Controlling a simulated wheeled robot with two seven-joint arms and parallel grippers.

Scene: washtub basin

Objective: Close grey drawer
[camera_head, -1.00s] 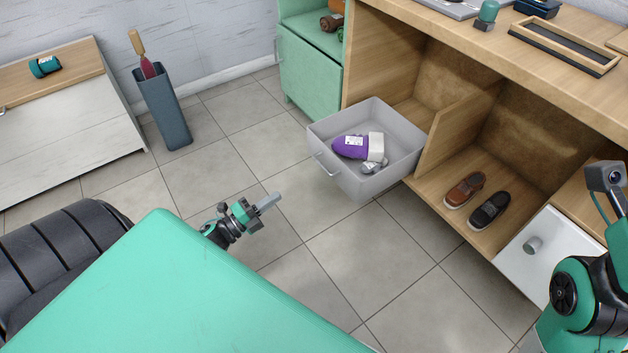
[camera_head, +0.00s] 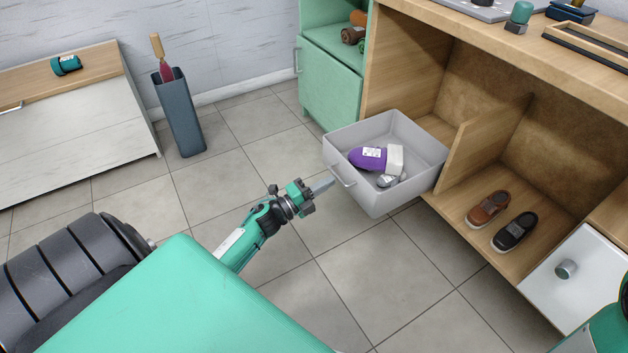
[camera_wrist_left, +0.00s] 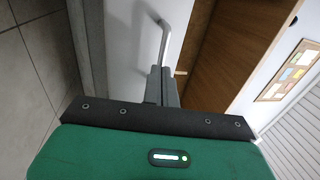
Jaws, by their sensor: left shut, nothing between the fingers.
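The grey drawer (camera_head: 408,192) is pulled out from the wooden cabinet, its open top showing a purple item (camera_head: 368,158) and a small grey item (camera_head: 388,181) inside. Its metal handle (camera_head: 343,178) is on the front face and also shows in the left wrist view (camera_wrist_left: 163,42). My left gripper (camera_head: 322,184) is shut and empty, with its fingertips pointing at the drawer front, close to the handle. In the left wrist view the closed fingers (camera_wrist_left: 160,82) lie just by the handle's end; I cannot tell whether they touch. My right gripper is not in view.
The wooden cabinet (camera_head: 395,50) has a shelf with a brown shoe (camera_head: 487,209) and a black shoe (camera_head: 514,232). A white drawer (camera_head: 590,282) is at the right. A green cabinet (camera_head: 331,84) stands behind the grey drawer. The floor (camera_head: 335,270) before it is clear.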

